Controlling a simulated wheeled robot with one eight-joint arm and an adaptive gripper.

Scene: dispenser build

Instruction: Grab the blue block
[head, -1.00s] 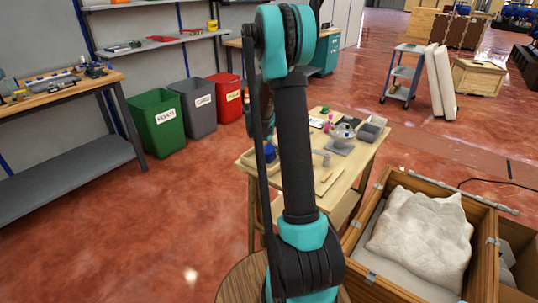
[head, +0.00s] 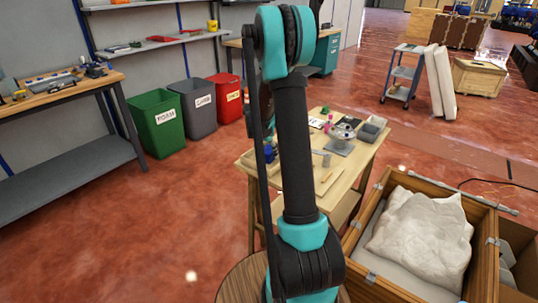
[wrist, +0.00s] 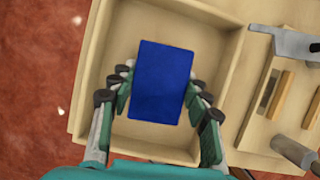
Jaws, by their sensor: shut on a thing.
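The blue block (wrist: 163,82) is in the middle of the wrist view, over a shallow wooden tray (wrist: 207,50). My gripper (wrist: 160,96) is shut on the blue block, with one finger against its left side and one against its right. The block's top face is plain blue; whether its underside touches the tray floor cannot be told. In the head view a patch of blue (head: 270,153) shows beside my arm at the table's left end; my arm hides most of the gripper there.
The wooden table (head: 326,186) also carries a grey bin (head: 371,131), a round silvery thing (head: 343,131) and small parts. The tray walls stand close around my fingers. An open crate with a white sack (head: 420,235) stands at the right. Red floor is free at the left.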

